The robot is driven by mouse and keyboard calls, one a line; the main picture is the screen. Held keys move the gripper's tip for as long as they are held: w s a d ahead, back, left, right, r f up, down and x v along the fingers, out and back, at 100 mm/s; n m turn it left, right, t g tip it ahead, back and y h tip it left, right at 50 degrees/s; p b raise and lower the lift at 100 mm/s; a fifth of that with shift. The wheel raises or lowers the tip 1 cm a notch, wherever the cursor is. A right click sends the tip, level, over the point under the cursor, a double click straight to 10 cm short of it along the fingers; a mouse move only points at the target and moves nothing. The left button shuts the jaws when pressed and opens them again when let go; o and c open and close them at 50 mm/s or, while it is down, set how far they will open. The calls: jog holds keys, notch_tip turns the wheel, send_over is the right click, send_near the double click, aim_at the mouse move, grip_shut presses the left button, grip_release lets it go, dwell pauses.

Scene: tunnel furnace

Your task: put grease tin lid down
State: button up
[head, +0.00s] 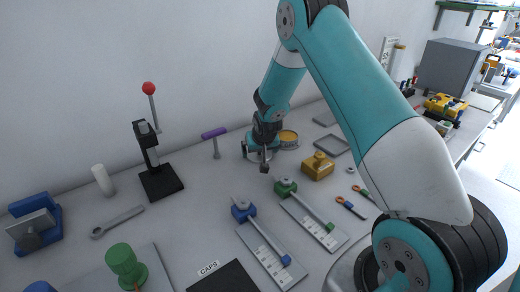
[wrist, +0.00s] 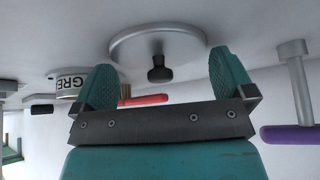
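The grease tin lid is a flat grey disc (wrist: 128,48) with a black knob (wrist: 158,74) in the wrist view. It lies on the bench with its knob up. Its pale edge shows beside my gripper in the head view (head: 247,153). My gripper (wrist: 162,62) is open and empty, its two teal fingers spread to either side of the knob and apart from it. In the head view my gripper (head: 262,152) is low over the lid and hides much of it. The open grease tin (head: 289,137), with yellow contents, stands just right of it; its label shows in the wrist view (wrist: 72,83).
A purple-handled tool (head: 214,133) stands left of the lid. A yellow block (head: 318,167) and a green-ended gauge (head: 287,187) are in front and right. A black press with a red ball (head: 148,88) stands further left.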

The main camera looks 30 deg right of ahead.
jog(key=b+v, duration=0.1)
jog(key=v, duration=1.1)
jog(key=s+a+r+n+g+y, duration=0.1)
jog(key=s+a+r+n+y, duration=0.1)
jog(key=s+a+r, duration=0.35)
jog(key=s+a+r+n+y, duration=0.1)
jog(key=s+a+r+n, duration=0.15)
jog(key=a, duration=0.55)
jog(key=s+a+r+n+g+y, duration=0.1)
jog(key=s+a+n, duration=0.1)
jog(key=s, duration=0.5)
jog(key=s+a+r+n+g+y, duration=0.1)
jog(key=s+a+r+n+g, duration=0.1)
jog(key=s+a, duration=0.3)
jog(key=s+a+r+n+g+y, duration=0.1)
jog(key=s+a+r+n, duration=0.1)
jog(key=s, duration=0.8)
jog(key=shift+s+a+n+g, duration=0.25)
jog(key=shift+a+n+g, duration=0.1)
jog(key=shift+a, duration=0.55)
